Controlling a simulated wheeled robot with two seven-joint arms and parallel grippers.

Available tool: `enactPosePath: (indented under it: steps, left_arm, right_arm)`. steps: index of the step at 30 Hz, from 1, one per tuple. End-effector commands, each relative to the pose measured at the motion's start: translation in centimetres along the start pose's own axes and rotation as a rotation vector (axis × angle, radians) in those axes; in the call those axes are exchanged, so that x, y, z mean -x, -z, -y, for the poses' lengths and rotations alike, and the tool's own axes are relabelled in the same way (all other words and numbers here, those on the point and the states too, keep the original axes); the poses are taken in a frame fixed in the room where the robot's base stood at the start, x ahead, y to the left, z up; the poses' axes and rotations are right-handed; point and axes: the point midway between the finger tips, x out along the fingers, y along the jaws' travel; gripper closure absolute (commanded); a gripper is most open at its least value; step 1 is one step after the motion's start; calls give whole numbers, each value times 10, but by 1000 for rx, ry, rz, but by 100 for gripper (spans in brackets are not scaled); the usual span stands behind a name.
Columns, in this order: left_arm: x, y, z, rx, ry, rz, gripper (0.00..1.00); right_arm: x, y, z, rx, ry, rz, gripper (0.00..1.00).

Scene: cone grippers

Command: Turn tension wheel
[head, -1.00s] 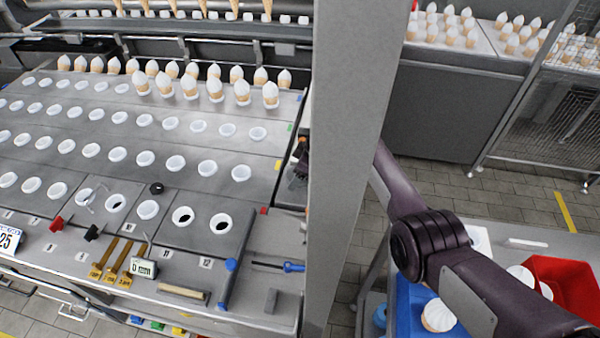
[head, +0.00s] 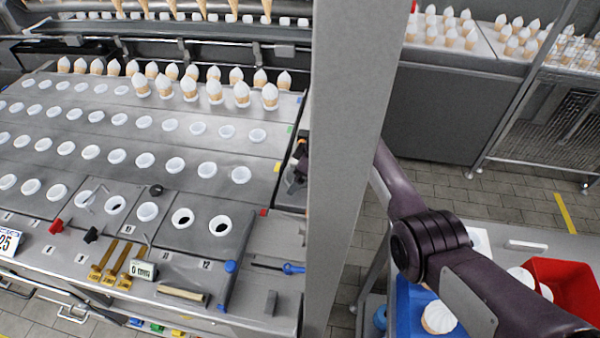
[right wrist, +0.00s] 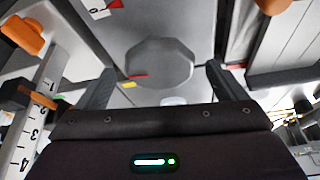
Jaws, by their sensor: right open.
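In the right wrist view, a grey many-sided wheel (right wrist: 160,62), likely the tension wheel, lies between the fingers of my right gripper (right wrist: 160,70). A short red mark shows on its near left edge. The fingers are open, one on each side of the wheel, with gaps visible. I cannot tell how deep the wheel sits between them. In the head view my right arm reaches in from the lower right and passes behind a grey post, which hides the wheel. Dark parts show at the post's left edge, perhaps my gripper. My left gripper is out of view.
The tall grey post (head: 350,150) stands between the arm and the machine deck (head: 140,185) with its rows of white-rimmed holes. In the wrist view, a numbered scale (right wrist: 35,120) and orange knob (right wrist: 22,35) are at left. A red bin (head: 562,285) is at lower right.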

Motion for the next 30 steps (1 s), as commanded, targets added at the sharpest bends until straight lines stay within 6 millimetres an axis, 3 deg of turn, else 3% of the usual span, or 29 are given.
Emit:
enactPosePath:
  steps: [9, 14, 30]
  left_arm:
    - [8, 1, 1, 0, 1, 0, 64]
    - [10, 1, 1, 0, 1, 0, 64]
    - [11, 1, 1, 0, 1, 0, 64]
  right_arm:
    - [51, 0, -1, 0, -3, -3, 9]
    - [70, 1, -1, 0, -1, -2, 9]
    - [75, 0, -1, 0, -2, 0, 9]
